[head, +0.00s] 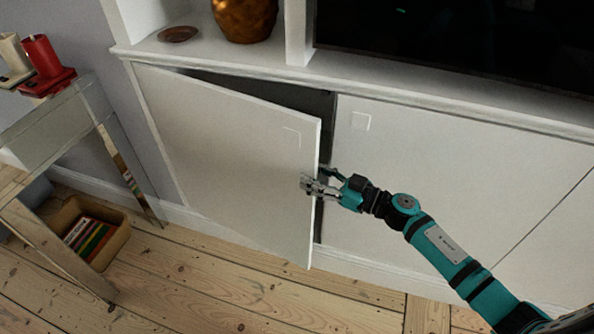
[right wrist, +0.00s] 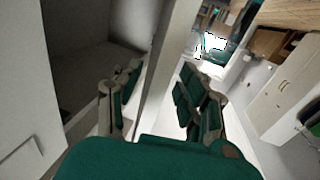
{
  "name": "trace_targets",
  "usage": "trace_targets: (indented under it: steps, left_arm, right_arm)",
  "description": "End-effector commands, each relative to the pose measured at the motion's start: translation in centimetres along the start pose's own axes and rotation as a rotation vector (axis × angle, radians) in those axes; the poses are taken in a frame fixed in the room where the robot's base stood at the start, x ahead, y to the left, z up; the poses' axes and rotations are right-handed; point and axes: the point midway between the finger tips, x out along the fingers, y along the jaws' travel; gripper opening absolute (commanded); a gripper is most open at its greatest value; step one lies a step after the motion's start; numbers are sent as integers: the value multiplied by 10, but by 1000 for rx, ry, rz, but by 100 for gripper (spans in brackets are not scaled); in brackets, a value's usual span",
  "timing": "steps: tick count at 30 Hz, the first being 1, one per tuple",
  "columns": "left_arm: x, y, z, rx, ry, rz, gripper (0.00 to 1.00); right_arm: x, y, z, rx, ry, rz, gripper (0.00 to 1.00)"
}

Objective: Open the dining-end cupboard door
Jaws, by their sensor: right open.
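The white cupboard door (head: 225,150) at the left of the low built-in unit stands ajar. It is hinged at its left side, and a dark gap shows above it and at its free right edge. My right gripper (head: 315,181) is at that free edge, about mid-height, with its jaws open. In the right wrist view the door's edge (right wrist: 158,75) passes between the open fingers (right wrist: 160,98), one on each side of the door. I cannot tell whether either finger touches it. The dark cupboard inside (right wrist: 95,40) shows at the left there. My left gripper is not in view.
A closed white door (head: 440,165) is right of the gap. A mirrored side table (head: 55,120) with red and cream items stands at the left, over a box of books (head: 95,235). A copper vase (head: 245,18) stands on the shelf. The floorboards (head: 220,285) before the door are clear.

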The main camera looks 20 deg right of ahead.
Motion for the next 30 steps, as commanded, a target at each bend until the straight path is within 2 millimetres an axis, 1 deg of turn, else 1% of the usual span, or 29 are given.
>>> trace_targets:
  steps: [1,3,6,9,13,20,23,27,30]
  left_arm:
    - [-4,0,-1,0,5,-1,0]
    - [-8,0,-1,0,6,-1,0]
    - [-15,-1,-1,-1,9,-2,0]
    - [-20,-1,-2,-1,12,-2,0]
    - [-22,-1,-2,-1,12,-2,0]
    - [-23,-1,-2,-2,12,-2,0]
    - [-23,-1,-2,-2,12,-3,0]
    - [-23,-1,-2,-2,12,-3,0]
    - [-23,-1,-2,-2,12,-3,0]
  right_arm:
    - [11,0,0,-1,3,1,40]
    - [23,0,0,-1,2,0,40]
    - [36,1,1,0,1,1,40]
    - [44,0,1,0,1,1,40]
    - [49,0,0,0,0,2,40]
    - [50,0,0,0,-1,1,40]
    - [49,0,0,0,-1,1,29]
    - [49,0,0,0,-1,1,10]
    - [49,0,0,0,-1,1,0]
